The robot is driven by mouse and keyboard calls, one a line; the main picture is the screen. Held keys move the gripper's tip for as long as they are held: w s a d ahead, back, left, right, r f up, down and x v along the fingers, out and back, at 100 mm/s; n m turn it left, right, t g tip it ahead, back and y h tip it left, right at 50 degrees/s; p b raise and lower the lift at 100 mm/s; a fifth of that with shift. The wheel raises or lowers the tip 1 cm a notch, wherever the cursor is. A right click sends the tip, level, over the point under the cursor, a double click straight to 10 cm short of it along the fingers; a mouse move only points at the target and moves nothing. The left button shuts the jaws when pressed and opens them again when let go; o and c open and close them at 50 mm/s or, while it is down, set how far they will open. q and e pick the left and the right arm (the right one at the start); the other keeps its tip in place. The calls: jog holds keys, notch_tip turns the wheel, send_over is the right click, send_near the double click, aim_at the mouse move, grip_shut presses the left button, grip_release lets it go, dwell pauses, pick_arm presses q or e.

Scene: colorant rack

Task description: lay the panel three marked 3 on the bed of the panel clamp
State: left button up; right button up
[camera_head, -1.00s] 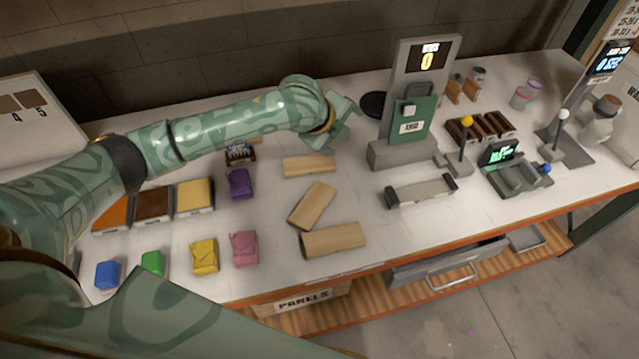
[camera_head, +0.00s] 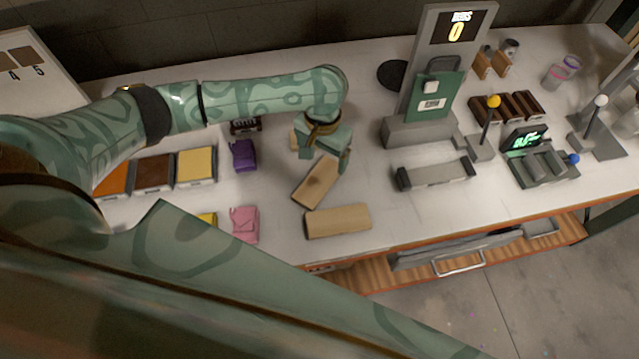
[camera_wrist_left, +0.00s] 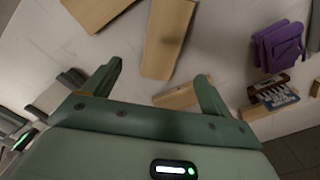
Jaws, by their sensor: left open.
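Three plain wooden panels lie on the bench; I can read no number on any. The front panel (camera_head: 338,221) and the slanted middle panel (camera_head: 313,184) show clearly. The far panel (camera_head: 295,141) is mostly hidden behind my left gripper (camera_head: 325,156). That gripper is open and empty, pointing down over the panels. In the left wrist view, the far panel (camera_wrist_left: 176,98) lies below and partly behind one finger of my left gripper (camera_wrist_left: 159,72). The grey fixture (camera_head: 435,173) with dark end blocks, probably the panel clamp, stands to the right. My right gripper is out of view.
A purple pouch (camera_head: 243,155) and a pink one (camera_head: 245,224) lie left of the panels. A tall grey stand (camera_head: 455,55) with a green plate rises behind the fixture. A yellow-knobbed lever (camera_head: 488,122) stands nearby. Bench between panels and fixture is clear.

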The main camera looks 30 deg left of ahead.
pick_arm(q)
jog(key=b, duration=0.1)
send_over(319, 181)
jog(key=f, duration=0.4)
jog(key=shift+w+d+f, duration=0.2)
jog(key=shift+f, duration=0.15)
jog(key=f, duration=0.1)
jog(key=f+b, duration=0.1)
jog(key=f, duration=0.1)
jog(key=f+b, duration=0.1)
jog(key=f, duration=0.1)
jog(key=shift+s+a, duration=0.25)
jog(key=c, duration=1.2)
jog(key=shift+r, duration=0.15)
